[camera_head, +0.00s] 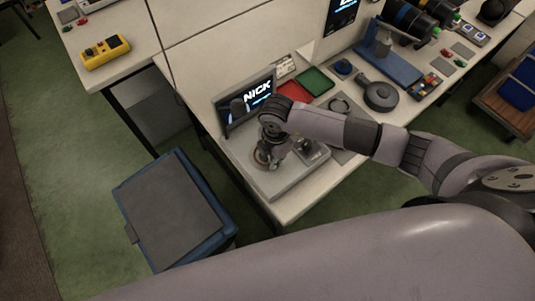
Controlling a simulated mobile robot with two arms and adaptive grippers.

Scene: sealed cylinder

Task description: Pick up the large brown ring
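A brownish ring (259,157) shows on the grey platform (270,184) near the table corner. It is small in the picture and partly covered by my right gripper, so I cannot be sure that it is the large brown ring. My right gripper (268,161) points down at the ring, with its fingertips over or beside it. The fingers are too small and dark to tell whether they are open or shut, or whether they touch the ring. My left gripper is not in view.
A monitor (248,102) stands behind the platform. A red tray (294,91), a green tray (314,80) and a dark round device (380,95) lie further along the table. A blue bin with a grey lid (172,209) stands on the floor at left.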

